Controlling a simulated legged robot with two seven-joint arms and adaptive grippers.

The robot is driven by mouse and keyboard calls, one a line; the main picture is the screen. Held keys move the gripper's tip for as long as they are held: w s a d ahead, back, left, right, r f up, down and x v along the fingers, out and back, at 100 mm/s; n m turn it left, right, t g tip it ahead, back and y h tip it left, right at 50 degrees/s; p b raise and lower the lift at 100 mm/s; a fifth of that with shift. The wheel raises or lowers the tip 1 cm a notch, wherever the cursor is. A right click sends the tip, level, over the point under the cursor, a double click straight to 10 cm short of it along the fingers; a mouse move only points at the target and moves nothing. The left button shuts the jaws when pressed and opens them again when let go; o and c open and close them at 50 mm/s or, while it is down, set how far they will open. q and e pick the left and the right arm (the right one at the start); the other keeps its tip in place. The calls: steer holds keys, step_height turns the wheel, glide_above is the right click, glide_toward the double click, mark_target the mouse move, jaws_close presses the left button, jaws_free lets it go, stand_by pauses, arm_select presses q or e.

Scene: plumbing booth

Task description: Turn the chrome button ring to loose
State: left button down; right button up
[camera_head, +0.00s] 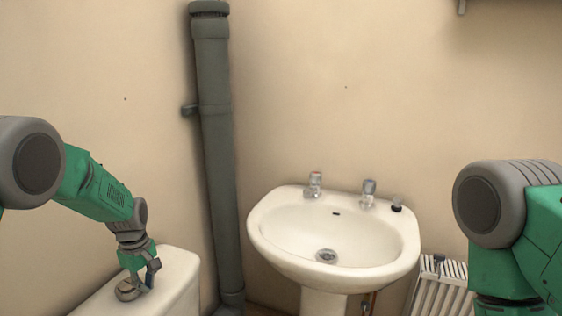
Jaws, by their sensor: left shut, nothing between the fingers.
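The chrome button ring (127,291) sits on top of the white cistern (178,268) at the lower left. It is small in the picture, and its turned position cannot be read. My left gripper (150,277) points down at the ring's right side, with its fingers shut and nothing between them. The fingers overlap the ring's right edge in the picture; I cannot tell whether they touch it. My right arm comes in from the right, but its gripper is out of view.
A grey vertical pipe (216,150) stands against the wall right of the cistern. A white washbasin (285,262) with two taps (315,184) is in the middle. A radiator (440,287) is at the lower right. The wall above the cistern is clear.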

arm_select(q)
steer(key=shift+d, duration=0.1)
steer(key=shift+d, duration=0.25)
step_height(320, 180, up, 6)
steer(key=p, duration=0.5)
steer(key=shift+r, duration=0.1)
